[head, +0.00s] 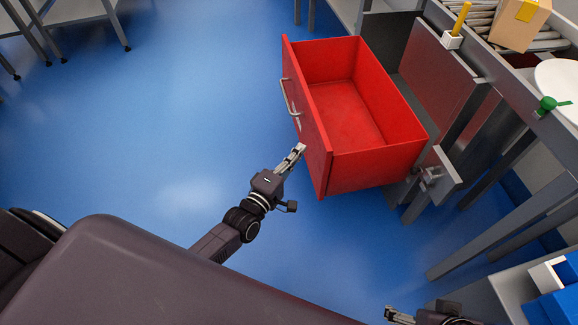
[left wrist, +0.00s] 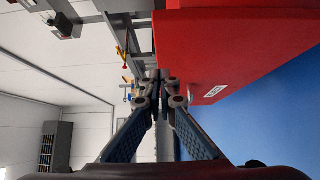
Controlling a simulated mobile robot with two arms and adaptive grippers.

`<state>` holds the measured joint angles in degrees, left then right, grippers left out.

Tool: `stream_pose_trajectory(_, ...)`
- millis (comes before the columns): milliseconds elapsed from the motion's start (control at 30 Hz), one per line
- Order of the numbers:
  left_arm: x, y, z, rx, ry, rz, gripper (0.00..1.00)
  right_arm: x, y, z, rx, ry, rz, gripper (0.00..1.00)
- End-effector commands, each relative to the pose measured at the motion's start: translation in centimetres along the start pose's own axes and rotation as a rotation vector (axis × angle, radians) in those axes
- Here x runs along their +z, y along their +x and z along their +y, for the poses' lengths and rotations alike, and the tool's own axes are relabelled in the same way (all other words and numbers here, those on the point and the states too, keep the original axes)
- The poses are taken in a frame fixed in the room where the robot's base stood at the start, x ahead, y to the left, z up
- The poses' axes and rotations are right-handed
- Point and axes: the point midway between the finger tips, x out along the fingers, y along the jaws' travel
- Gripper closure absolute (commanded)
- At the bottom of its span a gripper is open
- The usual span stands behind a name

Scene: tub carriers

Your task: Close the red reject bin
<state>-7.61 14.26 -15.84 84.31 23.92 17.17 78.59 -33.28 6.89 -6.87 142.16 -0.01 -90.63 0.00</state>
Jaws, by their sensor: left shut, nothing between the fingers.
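The red reject bin (head: 375,165) is a drawer pulled far out from a grey metal frame. It looks empty. Its front panel (head: 312,125) faces left and carries a metal bar handle (head: 289,103). My left gripper (head: 300,148) is shut and empty, its tips close to the lower part of the front panel; I cannot tell whether they touch. In the left wrist view the shut fingers (left wrist: 160,80) point along the red bin (left wrist: 220,60), which fills the upper right. My right gripper (head: 392,315) shows only partly at the bottom edge, and its opening is unclear.
A roller conveyor (head: 487,18) with a cardboard box (head: 518,22) is at the upper right. A grey bracket (head: 433,175) stands beside the bin's near right corner. Blue bins (head: 555,305) sit at the lower right. The blue floor (head: 170,130) left of the bin is clear.

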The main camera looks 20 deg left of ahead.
Motion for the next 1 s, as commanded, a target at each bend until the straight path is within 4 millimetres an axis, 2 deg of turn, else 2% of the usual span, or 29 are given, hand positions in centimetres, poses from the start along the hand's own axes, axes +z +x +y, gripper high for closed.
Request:
stream_pose_trajectory(33, 0.0, 1.1, -0.1, 0.004, 0.0, 0.0, 1.0, 0.1, 0.4, 0.0, 0.0, 0.0, 0.001, 0.18)
stream_pose_trajectory(100, 0.9, 2.0, -0.1, 0.001, -0.005, 0.0, 1.0, 0.1, 0.5, 0.0, 0.0, 0.0, 0.0, 0.18)
stream_pose_trajectory(300, 2.5, 3.5, -0.1, -0.001, -0.002, 0.0, 1.0, 0.2, 0.8, 0.0, 0.0, 0.0, 0.0, 0.18)
stream_pose_trajectory(833, 3.0, 3.9, -0.1, -0.001, 0.0, 0.0, 1.0, 0.3, 0.9, -0.1, 0.0, -0.001, 0.0, 0.18)
stream_pose_trajectory(1000, 4.0, 5.0, 0.0, 0.001, -0.003, -0.001, 1.0, 0.3, 1.1, -0.1, 0.0, -0.001, 0.001, 0.18)
